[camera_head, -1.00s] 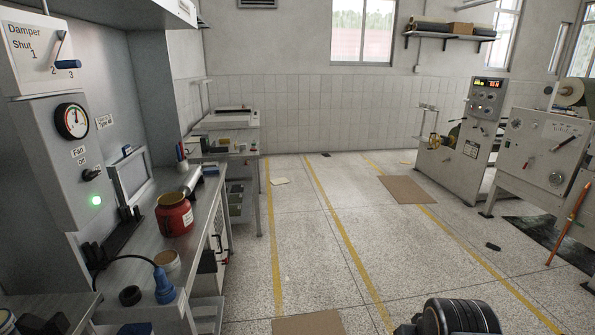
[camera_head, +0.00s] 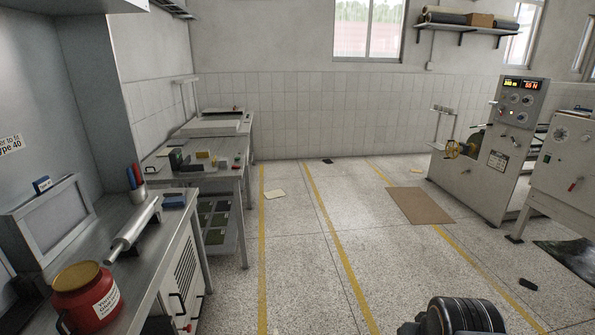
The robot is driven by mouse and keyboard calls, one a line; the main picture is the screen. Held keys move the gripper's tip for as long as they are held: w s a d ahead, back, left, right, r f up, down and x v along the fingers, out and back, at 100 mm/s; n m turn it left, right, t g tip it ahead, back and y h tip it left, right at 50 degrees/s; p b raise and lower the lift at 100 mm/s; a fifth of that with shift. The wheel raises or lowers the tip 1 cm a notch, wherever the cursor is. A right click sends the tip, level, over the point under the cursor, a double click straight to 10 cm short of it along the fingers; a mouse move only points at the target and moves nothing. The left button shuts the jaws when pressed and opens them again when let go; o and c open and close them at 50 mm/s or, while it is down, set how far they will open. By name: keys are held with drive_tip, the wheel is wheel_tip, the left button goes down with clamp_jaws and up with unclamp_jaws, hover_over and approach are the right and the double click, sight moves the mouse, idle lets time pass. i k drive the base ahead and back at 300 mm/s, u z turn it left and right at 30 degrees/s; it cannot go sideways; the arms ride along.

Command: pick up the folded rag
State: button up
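I cannot single out the folded rag with certainty. A small flat cream piece (camera_head: 275,195) lies on the floor beside the left yellow line, and it could be a folded cloth or paper. Another small pale piece (camera_head: 416,172) lies farther back near the machine, too small to tell. My gripper is out of view; only a dark ribbed part of my arm shows at the bottom right.
A steel bench (camera_head: 165,240) with a red pot (camera_head: 85,296) and a roller (camera_head: 135,228) runs along the left. A second table (camera_head: 200,172) stands behind it. A grey machine (camera_head: 493,165) stands right. A brown mat (camera_head: 420,206) lies on the floor. The middle lane is clear.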

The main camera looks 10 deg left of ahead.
sight(172, 192)
drive_tip(key=u, duration=0.15)
drive_tip(key=i, duration=2.25)
drive_tip(key=u, duration=0.9)
drive_tip(key=i, duration=1.6)
drive_tip(key=u, duration=1.8)
drive_tip(key=i, duration=0.9)
drive_tip(key=u, duration=0.45)
